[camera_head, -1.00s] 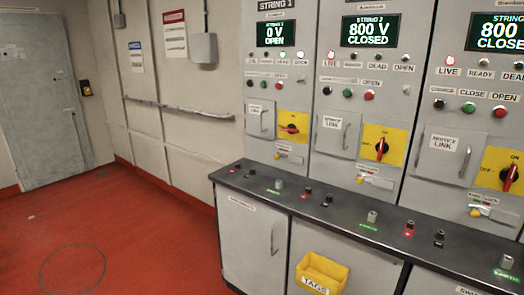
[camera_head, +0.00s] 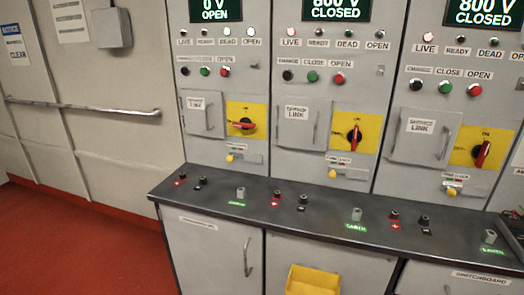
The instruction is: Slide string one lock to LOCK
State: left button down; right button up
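The string one panel stands at the left of the row, its display (camera_head: 215,10) reading 0 V OPEN. Its red rotary handle (camera_head: 243,125) lies about horizontal on a yellow plate. Below it is the string one lock (camera_head: 231,158), a small slider with a yellow knob at the left end of its slot. The lettering by the lock is too small to read. Neither of my grippers shows in this view.
A dark counter (camera_head: 330,222) with several terminals and green earth labels juts out below the panels. The string two (camera_head: 353,135) and string three handles (camera_head: 482,152) stand upright or tilted; both displays read 800 V CLOSED. A yellow bin (camera_head: 312,280) hangs in front. Red floor (camera_head: 80,245) is clear at left.

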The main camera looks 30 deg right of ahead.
aim_at(230, 158)
jog(key=z, duration=0.7)
jog(key=i, duration=0.7)
jog(key=z, duration=0.6)
